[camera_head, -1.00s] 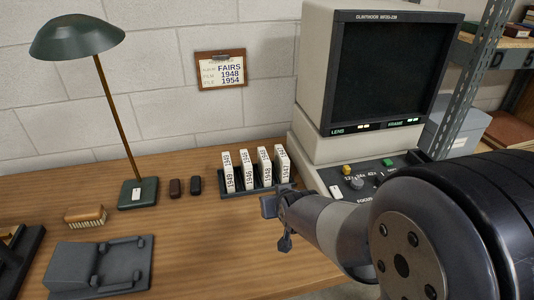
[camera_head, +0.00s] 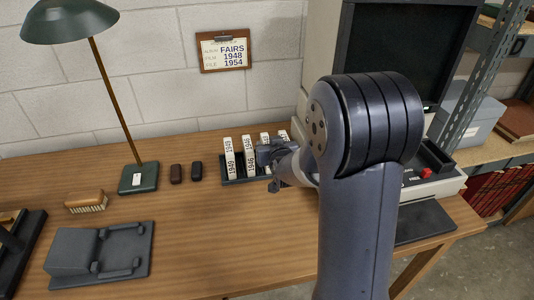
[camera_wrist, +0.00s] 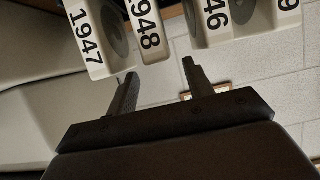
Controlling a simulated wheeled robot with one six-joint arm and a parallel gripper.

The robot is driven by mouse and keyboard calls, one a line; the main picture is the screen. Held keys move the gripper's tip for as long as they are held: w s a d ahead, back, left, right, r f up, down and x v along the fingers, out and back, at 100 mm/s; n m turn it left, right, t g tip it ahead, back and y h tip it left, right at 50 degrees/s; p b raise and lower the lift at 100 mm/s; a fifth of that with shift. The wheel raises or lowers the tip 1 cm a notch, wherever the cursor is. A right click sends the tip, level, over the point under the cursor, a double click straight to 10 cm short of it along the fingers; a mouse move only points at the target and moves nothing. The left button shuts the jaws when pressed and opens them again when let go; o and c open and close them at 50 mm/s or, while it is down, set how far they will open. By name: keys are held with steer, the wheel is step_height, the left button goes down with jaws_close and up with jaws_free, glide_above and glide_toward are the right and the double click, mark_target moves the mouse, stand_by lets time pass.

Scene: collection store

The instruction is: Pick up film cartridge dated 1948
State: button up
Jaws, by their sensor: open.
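The film cartridge dated 1948 (camera_wrist: 149,32) is white with black digits. In the wrist view it stands between the 1947 cartridge (camera_wrist: 88,45) and the 1946 cartridge (camera_wrist: 214,22). In the head view its top (camera_head: 265,137) shows above my gripper (camera_head: 264,153), which hides its lower part. The cartridges stand upright in a dark rack (camera_head: 232,183). My gripper is open and empty; in the wrist view its two fingers (camera_wrist: 159,68) point toward the 1948 cartridge, one tip to either side of its line, apart from it.
The 1949 cartridge (camera_head: 229,158) stands at the rack's left end. A film viewer (camera_head: 445,187) stands at right, partly behind my arm. A lamp (camera_head: 138,178), two dark small cases, a brush (camera_head: 87,201) and a grey device (camera_head: 98,255) are at left. A clipboard (camera_head: 223,48) reads FAIRS, 1948, 1954.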

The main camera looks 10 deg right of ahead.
mark_target(267, 142)
steer(key=shift+f+p+x, duration=0.1)
steer(key=shift+p+x, duration=0.05)
steer(key=shift+x, duration=1.15)
steer(key=shift+f+p+x, duration=0.15)
steer(key=shift+x, duration=1.15)
steer(key=shift+s+a, duration=0.1)
steer(key=shift+a, duration=0.05)
jaws_close()
